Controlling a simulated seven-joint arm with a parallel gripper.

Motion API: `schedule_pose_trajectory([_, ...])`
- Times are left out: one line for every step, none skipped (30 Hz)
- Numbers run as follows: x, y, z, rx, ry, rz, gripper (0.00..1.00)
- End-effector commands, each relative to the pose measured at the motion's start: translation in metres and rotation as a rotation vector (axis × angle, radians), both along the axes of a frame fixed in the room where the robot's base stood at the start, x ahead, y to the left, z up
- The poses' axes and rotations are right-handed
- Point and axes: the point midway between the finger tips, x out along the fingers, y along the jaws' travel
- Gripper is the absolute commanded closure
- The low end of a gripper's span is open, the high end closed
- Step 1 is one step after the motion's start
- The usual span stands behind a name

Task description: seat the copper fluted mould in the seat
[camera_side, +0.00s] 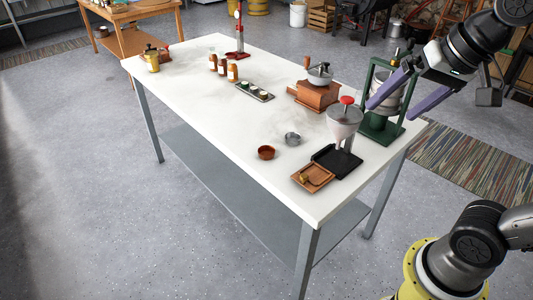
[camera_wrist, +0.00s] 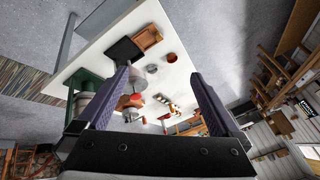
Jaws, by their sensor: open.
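A small round copper-brown mould (camera_side: 266,152) stands on the white table near its front edge. It also shows in the wrist view (camera_wrist: 172,58). Its fluting is too small to make out. A similar grey cup (camera_side: 292,139) stands just behind and right of it. A square wooden tray (camera_side: 313,177) with a small brass-coloured piece in it lies at the front corner; I cannot tell whether this is the seat. My gripper (camera_side: 390,110) is open and empty, with long purple fingers. It is above the table's right end, by the green press, well away from the mould.
A funnel-like dispenser (camera_side: 344,122) stands on a black base (camera_side: 337,161) between my gripper and the mould. A green press (camera_side: 381,126) and a wooden grinder (camera_side: 317,96) stand behind. Jars (camera_side: 222,66) and a dark tray (camera_side: 254,92) are farther left. The table's front left is clear.

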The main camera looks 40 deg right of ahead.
Motion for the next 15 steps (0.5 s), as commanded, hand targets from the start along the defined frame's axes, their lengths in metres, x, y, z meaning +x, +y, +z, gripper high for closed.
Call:
schedule_pose_trajectory([0.016, -0.001, 0.011, 0.030, 0.010, -0.056, 0.00])
schedule_pose_trajectory([0.024, -0.001, 0.016, 0.049, 0.015, -0.092, 0.00])
schedule_pose_trajectory([0.037, -0.001, 0.023, 0.075, 0.023, -0.140, 0.00])
schedule_pose_trajectory([0.047, -0.001, 0.028, 0.093, 0.030, -0.177, 0.00])
schedule_pose_trajectory([0.057, -0.002, 0.032, 0.112, 0.039, -0.215, 0.00])
schedule_pose_trajectory([0.072, -0.002, 0.038, 0.136, 0.049, -0.264, 0.00])
schedule_pose_trajectory([0.084, -0.003, 0.041, 0.154, 0.056, -0.303, 0.00])
schedule_pose_trajectory([0.096, -0.003, 0.043, 0.171, 0.067, -0.340, 0.00])
schedule_pose_trajectory([0.112, -0.004, 0.046, 0.192, 0.077, -0.388, 0.00])
schedule_pose_trajectory([0.124, -0.005, 0.047, 0.207, 0.087, -0.423, 0.00])
schedule_pose_trajectory([0.135, -0.005, 0.047, 0.221, 0.097, -0.456, 0.00])
schedule_pose_trajectory([0.151, -0.006, 0.046, 0.237, 0.109, -0.499, 0.00])
schedule_pose_trajectory([0.163, -0.007, 0.045, 0.249, 0.119, -0.531, 0.00])
schedule_pose_trajectory([0.175, -0.007, 0.043, 0.260, 0.129, -0.562, 0.00])
schedule_pose_trajectory([0.191, -0.008, 0.039, 0.274, 0.143, -0.602, 0.00])
